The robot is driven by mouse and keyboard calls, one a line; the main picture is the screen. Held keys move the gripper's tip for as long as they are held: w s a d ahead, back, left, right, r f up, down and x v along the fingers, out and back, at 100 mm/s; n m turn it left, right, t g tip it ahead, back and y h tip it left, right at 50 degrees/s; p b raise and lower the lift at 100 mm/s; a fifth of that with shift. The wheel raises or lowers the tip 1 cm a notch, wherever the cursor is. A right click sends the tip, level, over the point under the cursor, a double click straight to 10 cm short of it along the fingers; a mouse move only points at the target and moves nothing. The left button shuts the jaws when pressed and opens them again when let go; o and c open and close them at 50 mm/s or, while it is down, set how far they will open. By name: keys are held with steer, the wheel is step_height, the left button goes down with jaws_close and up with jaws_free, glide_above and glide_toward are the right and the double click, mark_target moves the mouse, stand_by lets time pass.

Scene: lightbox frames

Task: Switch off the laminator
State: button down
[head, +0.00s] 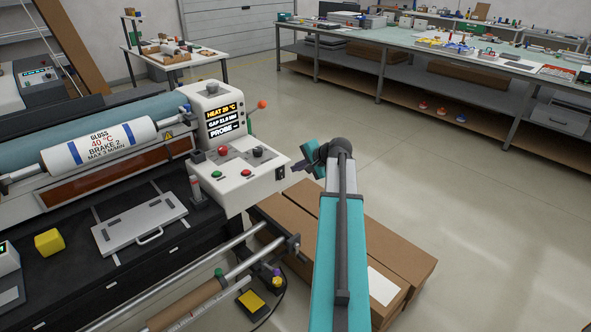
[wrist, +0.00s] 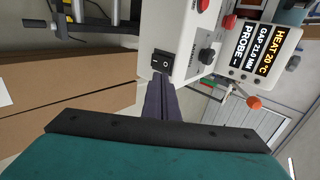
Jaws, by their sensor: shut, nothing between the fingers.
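The laminator's cream control box (head: 240,190) is left of centre in the head view, and it shows sideways in the wrist view (wrist: 180,50). Its display (head: 224,119) reads "HEAT 20 °C". A black rocker switch (wrist: 161,62) is on the box's end panel and shows small in the head view (head: 281,173). My gripper (head: 297,167) is shut and empty, right of the panel. In the wrist view its dark fingertips (wrist: 159,80) reach the panel just below the switch. I cannot tell whether they touch it. The switch's position is unclear.
The box also carries a red button (head: 223,150), dark knobs and an orange-tipped lever (head: 262,104). A gloss film roll (head: 98,147) lies to the left. Cardboard boxes (head: 395,255) stand on the floor below my arm. The floor to the right is clear.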

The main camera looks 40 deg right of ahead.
steer(key=w+r+b+v, duration=0.1)
steer(key=v, duration=0.7)
steer(key=shift+r+b, duration=0.2)
steer(key=shift+b, duration=0.2)
steer(key=shift+w, duration=0.1)
